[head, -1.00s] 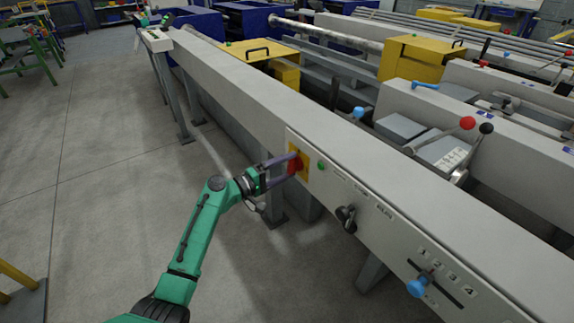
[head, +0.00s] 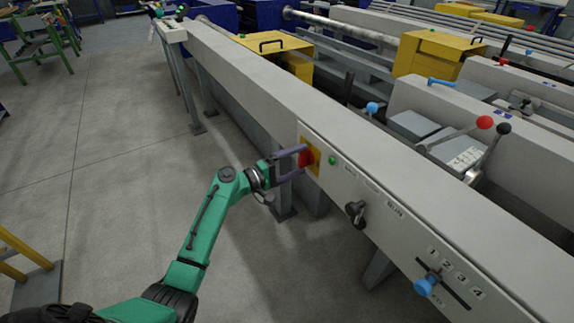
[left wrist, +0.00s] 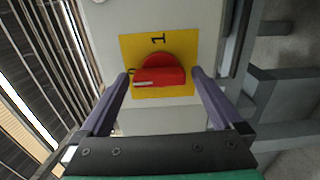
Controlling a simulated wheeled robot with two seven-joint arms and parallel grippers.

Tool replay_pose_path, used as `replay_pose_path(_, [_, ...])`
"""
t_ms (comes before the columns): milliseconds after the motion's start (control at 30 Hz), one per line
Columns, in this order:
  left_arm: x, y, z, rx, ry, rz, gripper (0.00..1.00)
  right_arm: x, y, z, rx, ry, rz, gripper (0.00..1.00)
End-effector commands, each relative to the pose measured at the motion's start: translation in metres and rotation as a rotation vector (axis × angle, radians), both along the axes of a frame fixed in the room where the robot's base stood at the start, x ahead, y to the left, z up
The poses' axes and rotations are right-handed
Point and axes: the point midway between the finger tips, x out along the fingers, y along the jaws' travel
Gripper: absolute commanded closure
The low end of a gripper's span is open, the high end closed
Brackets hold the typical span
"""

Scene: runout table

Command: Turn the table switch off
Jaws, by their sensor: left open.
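The table switch is a red rotary knob (left wrist: 158,72) on a yellow plate (left wrist: 127,48) marked "1", seen close in the left wrist view. In the head view the red knob (head: 306,159) and its yellow plate (head: 315,161) sit at the left end of the light front panel. My left gripper (head: 303,163) is open, its two purple fingers reaching to the knob. In the left wrist view the fingers (left wrist: 159,74) stand on either side of the knob, with visible space at each side. My right gripper is not in view.
Right of the switch are a green button (head: 332,160), a black selector knob (head: 356,212) and a blue-knobbed slider (head: 426,284). Red and black ball levers (head: 484,123) stand behind the beam (head: 255,92).

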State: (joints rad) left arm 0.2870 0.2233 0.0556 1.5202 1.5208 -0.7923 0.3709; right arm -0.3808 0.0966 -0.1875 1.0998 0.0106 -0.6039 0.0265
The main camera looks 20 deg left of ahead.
Motion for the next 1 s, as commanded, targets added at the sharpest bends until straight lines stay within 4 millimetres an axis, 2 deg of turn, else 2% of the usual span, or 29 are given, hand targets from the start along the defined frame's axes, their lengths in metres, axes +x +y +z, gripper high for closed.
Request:
replay_pose_path(167, [-0.021,0.017,-0.001,0.003,0.002,0.002,0.0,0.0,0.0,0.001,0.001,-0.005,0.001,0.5])
replay_pose_path(500, [-0.091,0.075,-0.002,0.003,0.004,0.0,0.0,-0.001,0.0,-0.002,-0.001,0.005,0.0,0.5])
replay_pose_path(600, [-0.104,0.086,-0.002,0.0,0.004,0.0,0.0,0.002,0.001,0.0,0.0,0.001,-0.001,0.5])
replay_pose_path(767, [-0.111,0.092,-0.001,0.0,0.002,-0.001,0.0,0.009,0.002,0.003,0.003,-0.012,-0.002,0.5])
replay_pose_path(1000, [-0.11,0.091,-0.001,0.0,0.002,-0.001,0.0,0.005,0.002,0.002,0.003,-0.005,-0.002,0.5])
